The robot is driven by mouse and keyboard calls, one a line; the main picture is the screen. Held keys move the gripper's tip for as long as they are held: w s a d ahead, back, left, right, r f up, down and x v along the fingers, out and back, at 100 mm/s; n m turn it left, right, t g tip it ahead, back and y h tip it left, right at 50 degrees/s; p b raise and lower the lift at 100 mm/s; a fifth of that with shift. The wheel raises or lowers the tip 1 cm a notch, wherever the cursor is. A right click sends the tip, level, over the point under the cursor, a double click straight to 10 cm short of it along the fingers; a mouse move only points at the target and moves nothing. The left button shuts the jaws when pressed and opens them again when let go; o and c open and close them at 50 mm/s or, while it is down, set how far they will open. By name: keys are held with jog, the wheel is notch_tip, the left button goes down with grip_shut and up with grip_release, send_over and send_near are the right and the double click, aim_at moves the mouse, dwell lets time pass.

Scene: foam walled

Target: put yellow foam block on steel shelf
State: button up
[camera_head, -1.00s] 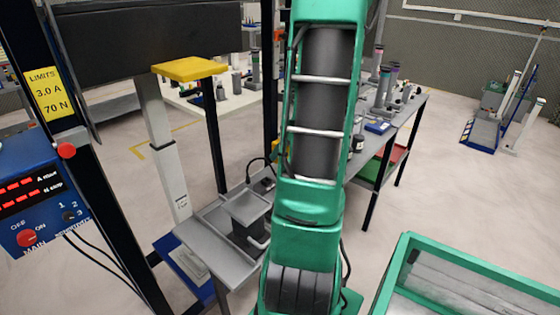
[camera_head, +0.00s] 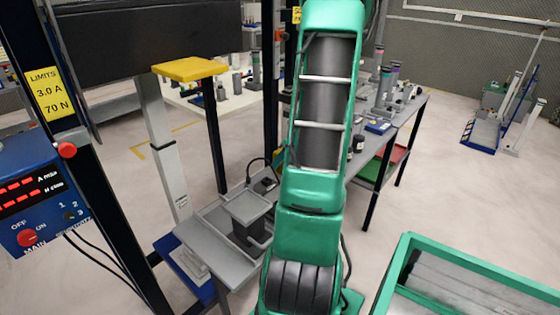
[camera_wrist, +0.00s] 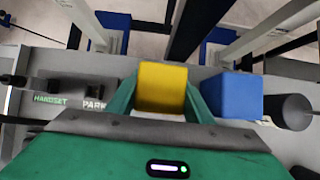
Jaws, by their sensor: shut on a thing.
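The yellow foam block (camera_wrist: 162,86) is between the two green fingers of my gripper (camera_wrist: 160,98) in the wrist view. My gripper is shut on it. A grey metal surface (camera_wrist: 50,62) with "HANDSET" and "PARK" labels lies below or behind the block. I cannot tell whether the block touches it, or whether this surface is the steel shelf. In the head view my arm rises out of the top of the picture, so gripper and block do not show there. A grey metal ledge (camera_head: 205,250) stands low, left of my arm.
A blue block (camera_wrist: 232,96) sits just right of my gripper, beside a dark cylinder (camera_wrist: 289,112). In the head view, a yellow-topped post (camera_head: 190,69) and a blue control box (camera_head: 40,190) stand left. A green-framed bin (camera_head: 470,290) is front right. Open floor lies at right.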

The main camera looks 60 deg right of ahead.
jog(key=o, duration=1)
jog(key=shift+o, duration=0.2)
jog(key=d+v, duration=0.1)
jog(key=v, duration=1.1)
jog(key=w+a+r+n+g+y, duration=0.1)
jog(key=a+r+n+g, duration=0.15)
jog(key=a+n, duration=1.3)
jog(key=s+a+n+g, duration=0.2)
jog(key=s+a+n, duration=0.3)
jog(key=a+n, duration=0.2)
jog(key=s+a+n+g, duration=0.2)
jog(key=s+a+n, duration=0.3)
jog(key=a+n, duration=0.3)
jog(key=shift+a+n, duration=0.2)
jog(key=shift+n, duration=0.15)
